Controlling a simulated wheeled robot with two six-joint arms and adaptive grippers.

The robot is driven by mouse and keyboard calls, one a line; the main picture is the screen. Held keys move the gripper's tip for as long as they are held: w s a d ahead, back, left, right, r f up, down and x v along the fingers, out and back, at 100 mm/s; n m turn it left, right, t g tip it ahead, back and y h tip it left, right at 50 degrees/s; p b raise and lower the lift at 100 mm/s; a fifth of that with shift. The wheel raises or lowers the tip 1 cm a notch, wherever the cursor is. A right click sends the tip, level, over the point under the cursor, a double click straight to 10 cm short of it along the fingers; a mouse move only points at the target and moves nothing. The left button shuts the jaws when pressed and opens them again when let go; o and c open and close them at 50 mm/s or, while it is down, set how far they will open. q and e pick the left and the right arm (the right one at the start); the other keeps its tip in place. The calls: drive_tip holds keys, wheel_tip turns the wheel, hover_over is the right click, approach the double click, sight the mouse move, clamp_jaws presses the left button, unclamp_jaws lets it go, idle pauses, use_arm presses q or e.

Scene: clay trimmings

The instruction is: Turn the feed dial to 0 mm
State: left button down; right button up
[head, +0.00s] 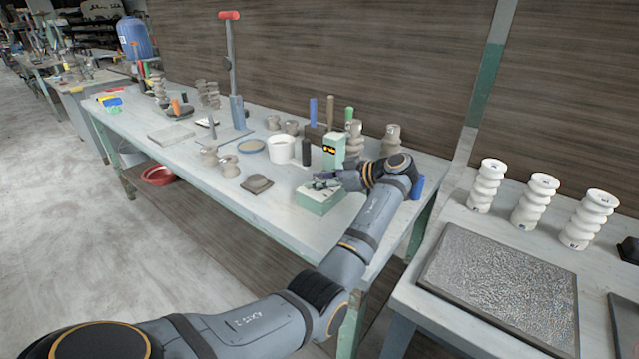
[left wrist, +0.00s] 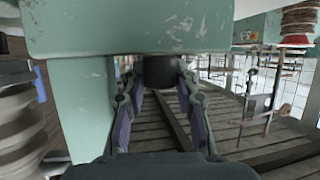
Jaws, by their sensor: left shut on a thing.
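A pale green machine (head: 320,199) stands near the right end of the long workbench, with a taller green part (head: 333,150) behind its low box. My left gripper (head: 325,181) reaches over the low box from the right. In the left wrist view, the machine's worn green body (left wrist: 130,30) fills the top. A dark round knob (left wrist: 159,71), seemingly the feed dial, sits between the fingertips of my left gripper (left wrist: 157,80), which is shut on it. No scale or pointer is readable, so the dial's setting cannot be told. My right gripper is out of view.
Ribbed clay columns (head: 391,139) stand behind. A second table (head: 412,305) at right holds a textured slab (head: 500,290) and white ribbed columns (head: 536,201).

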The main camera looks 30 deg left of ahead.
use_arm(q)
drive_tip(key=shift+f, duration=0.1)
drive_tip(key=c, duration=1)
unclamp_jaws()
drive_tip(key=shift+s, duration=0.1)
drive_tip(key=shift+r, duration=0.2)
